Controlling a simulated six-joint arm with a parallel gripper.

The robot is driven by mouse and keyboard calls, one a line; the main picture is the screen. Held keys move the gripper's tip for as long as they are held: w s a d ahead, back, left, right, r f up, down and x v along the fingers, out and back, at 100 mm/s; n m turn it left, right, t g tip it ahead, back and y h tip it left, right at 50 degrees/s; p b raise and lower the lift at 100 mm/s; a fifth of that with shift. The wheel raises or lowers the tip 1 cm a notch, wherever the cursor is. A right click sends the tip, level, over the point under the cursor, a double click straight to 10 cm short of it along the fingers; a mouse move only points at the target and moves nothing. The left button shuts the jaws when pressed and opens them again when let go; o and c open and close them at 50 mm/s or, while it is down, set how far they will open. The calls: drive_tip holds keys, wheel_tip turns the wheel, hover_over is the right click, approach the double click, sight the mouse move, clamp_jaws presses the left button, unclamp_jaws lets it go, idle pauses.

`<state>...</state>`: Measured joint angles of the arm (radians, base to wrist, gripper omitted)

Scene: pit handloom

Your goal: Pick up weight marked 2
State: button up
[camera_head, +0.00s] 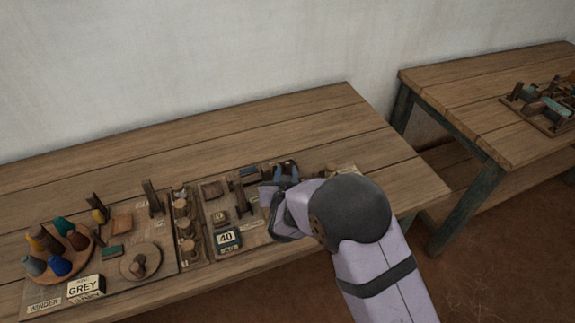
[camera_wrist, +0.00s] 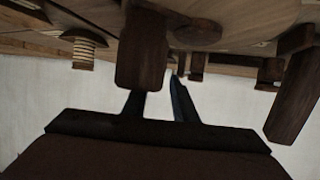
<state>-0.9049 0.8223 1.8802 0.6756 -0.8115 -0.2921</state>
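I cannot make out a weight marked 2 in either view; no such number is legible. Several round wooden pieces (camera_head: 185,228) stand in a narrow rack on the board in the head view, and their markings are too small to read. A dark wooden block (camera_wrist: 143,50) hides part of the left finger. I see nothing held.
A block marked 40 (camera_head: 227,239) sits left of my arm. Upright posts (camera_head: 152,197) stand on the board. The table's back strip (camera_head: 250,125) is clear.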

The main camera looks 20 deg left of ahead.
sight(287, 164)
drive_tip(key=shift+p+x, duration=0.8)
drive_tip(key=shift+x, duration=1.75)
